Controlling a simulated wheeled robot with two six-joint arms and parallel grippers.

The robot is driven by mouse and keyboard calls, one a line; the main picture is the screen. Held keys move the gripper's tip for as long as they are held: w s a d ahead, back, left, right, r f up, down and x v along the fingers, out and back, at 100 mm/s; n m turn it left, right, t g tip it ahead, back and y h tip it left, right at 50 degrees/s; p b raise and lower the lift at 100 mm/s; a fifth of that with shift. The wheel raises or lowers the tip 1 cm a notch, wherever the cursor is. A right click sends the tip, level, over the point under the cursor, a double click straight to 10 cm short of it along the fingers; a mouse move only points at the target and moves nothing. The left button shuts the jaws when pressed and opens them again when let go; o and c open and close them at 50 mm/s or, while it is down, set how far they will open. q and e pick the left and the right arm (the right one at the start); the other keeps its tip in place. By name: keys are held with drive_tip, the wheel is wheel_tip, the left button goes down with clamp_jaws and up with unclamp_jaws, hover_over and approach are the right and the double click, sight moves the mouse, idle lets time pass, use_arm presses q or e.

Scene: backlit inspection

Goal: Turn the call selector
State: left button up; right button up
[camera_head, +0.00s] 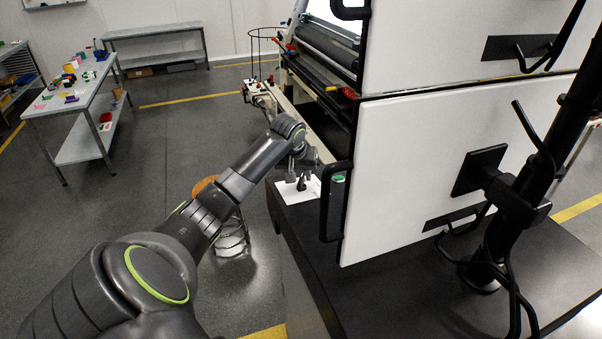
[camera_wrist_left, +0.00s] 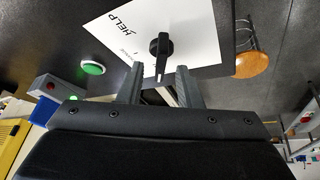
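The call selector (camera_wrist_left: 161,47) is a black rotary knob on a white plate (camera_wrist_left: 205,38) marked HELP. In the left wrist view its pointer end reaches down toward the gap between my fingers. In the head view the plate (camera_head: 287,192) lies on the dark tabletop, and the knob (camera_head: 301,184) is partly behind my gripper. My left gripper (camera_wrist_left: 157,72) is open, with one finger on each side of the knob's lower end and a gap on both sides. It also shows in the head view (camera_head: 301,172). My right gripper is in neither view.
A green button (camera_wrist_left: 93,68) sits beside the plate; it also shows in the head view (camera_head: 338,178). A large white panel (camera_head: 420,150) with a black handle (camera_head: 329,203) stands close on the right. An orange stool (camera_head: 204,184) is left of the table.

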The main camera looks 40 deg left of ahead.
use_arm(q)
drive_tip(key=shift+x, duration=1.2)
drive_tip(key=shift+s, duration=0.1)
clamp_jaws()
